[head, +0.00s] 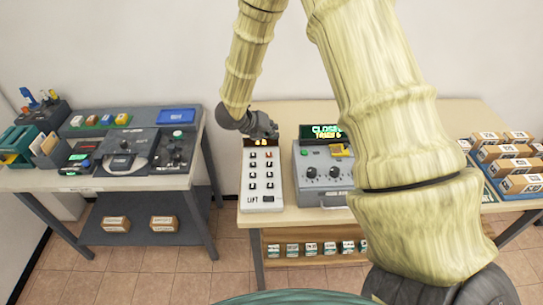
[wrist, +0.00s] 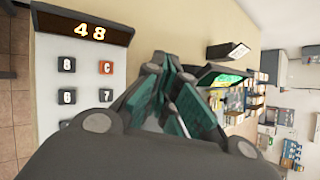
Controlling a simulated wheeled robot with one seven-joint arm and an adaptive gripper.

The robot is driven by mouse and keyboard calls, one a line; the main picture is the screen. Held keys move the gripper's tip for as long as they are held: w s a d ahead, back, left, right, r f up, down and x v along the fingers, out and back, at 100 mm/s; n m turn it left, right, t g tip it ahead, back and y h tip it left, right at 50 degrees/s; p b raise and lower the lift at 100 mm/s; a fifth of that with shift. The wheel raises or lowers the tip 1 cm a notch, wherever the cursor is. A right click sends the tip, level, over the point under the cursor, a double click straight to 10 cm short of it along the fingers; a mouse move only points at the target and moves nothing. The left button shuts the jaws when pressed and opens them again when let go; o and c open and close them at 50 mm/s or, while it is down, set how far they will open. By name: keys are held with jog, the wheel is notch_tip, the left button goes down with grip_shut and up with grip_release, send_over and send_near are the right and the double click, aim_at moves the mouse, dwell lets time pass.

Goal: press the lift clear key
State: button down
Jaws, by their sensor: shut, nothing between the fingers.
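The lift keypad (head: 262,180) is a pale upright-labelled panel marked LIFT on the table, with two columns of dark keys. Its display (wrist: 86,29) reads 48 in the wrist view. The clear key (wrist: 106,67), an orange-red key marked C, sits near the display beside the key marked 8. My gripper (head: 268,130) is at the display end of the keypad, at its far edge in the head view. In the wrist view my gripper (wrist: 163,68) is shut and empty, to the right of the keys. Its body hides the lower keys, and contact with the panel cannot be told.
A grey box with knobs (head: 323,174) and a lit display stands just right of the keypad. Several small boxes (head: 510,160) sit at the table's right. A separate table at left holds a dark console (head: 125,153) and trays. My arm covers the table's middle.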

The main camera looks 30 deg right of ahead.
aim_at(267, 153)
jog(key=shift+g, duration=0.3)
jog(key=w+f+b, duration=0.1)
jog(key=w+f, duration=0.1)
jog(key=f, duration=0.1)
jog(key=w+f, duration=0.2)
jog(key=f, duration=0.1)
jog(key=w+f+b, duration=0.1)
jog(key=f, duration=0.1)
jog(key=shift+w+f+b, duration=0.3)
jog(key=shift+w+f, duration=0.1)
jog(key=shift+s+f+b, duration=0.2)
jog(key=shift+f+b, duration=0.1)
jog(key=shift+s, duration=0.3)
jog(key=s+r, duration=0.1)
jog(key=s, duration=0.2)
jog(key=shift+r, duration=0.4)
jog(key=shift+w+f, duration=0.85)
jog(key=shift+w, duration=0.25)
jog(key=shift+w+f, duration=0.1)
jog(key=shift+w, duration=0.2)
jog(key=shift+s+r, duration=0.5)
jog(key=shift+s, duration=0.25)
jog(key=shift+w+f, duration=0.45)
jog(key=shift+w, duration=0.1)
jog(key=shift+s+r, duration=0.3)
jog(key=shift+w+f+b, duration=0.2)
jog(key=shift+f+b, duration=0.1)
jog(key=shift+b, duration=0.1)
jog(key=shift+f+b, duration=0.3)
jog(key=shift+b, duration=0.1)
